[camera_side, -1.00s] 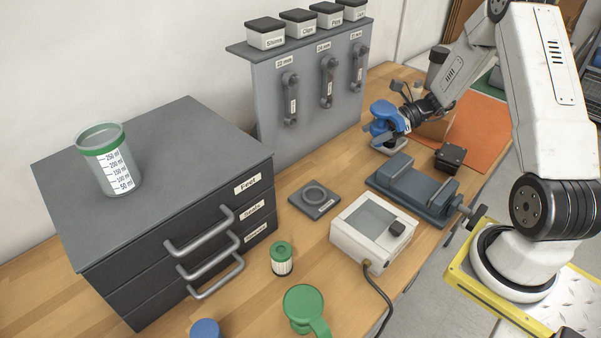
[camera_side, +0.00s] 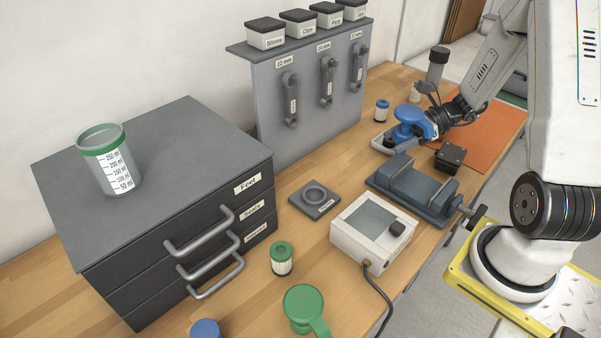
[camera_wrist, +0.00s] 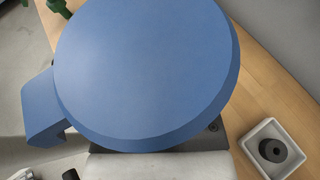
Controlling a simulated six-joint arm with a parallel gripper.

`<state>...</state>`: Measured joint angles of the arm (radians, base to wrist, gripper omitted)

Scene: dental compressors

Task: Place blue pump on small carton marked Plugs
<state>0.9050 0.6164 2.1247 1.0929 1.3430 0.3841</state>
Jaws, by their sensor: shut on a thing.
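I cannot make out a carton marked Plugs; the area behind the pump and gripper is hidden. Whether the pump touches anything below cannot be told.
A grey vise (camera_side: 408,187) and dark block (camera_side: 450,157) are nearer. An orange mat (camera_side: 492,128) lies right.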

